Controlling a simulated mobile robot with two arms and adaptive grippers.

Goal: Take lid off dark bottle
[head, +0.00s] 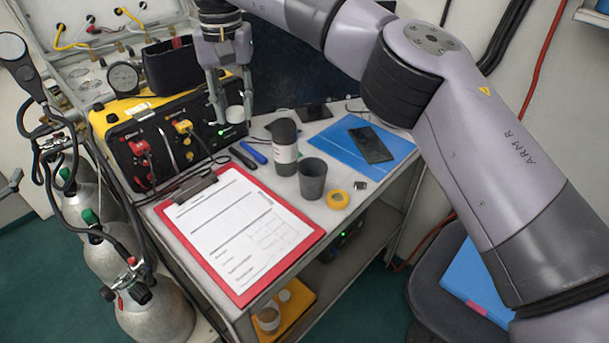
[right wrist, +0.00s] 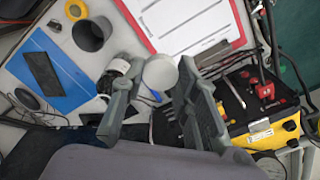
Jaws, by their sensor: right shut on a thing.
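The dark bottle (head: 285,160) stands upright on the worktop, with a pale label band around it. In the right wrist view the bottle (right wrist: 118,68) is partly hidden behind one finger. My right gripper (head: 231,116) points down in front of the black-and-yellow case, left of the bottle and apart from it. It is shut on a round white lid (head: 235,114), held between the fingertips above the worktop. The lid (right wrist: 160,72) shows as a pale disc between the fingers in the wrist view. My left gripper is not in view.
A grey cup (head: 312,178) and a yellow tape roll (head: 338,199) stand close to the bottle. A red clipboard (head: 287,246) covers the worktop's front left. A blue folder (head: 345,146) with a dark flat device (head: 371,145) lies to the right. Gas cylinders stand at left.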

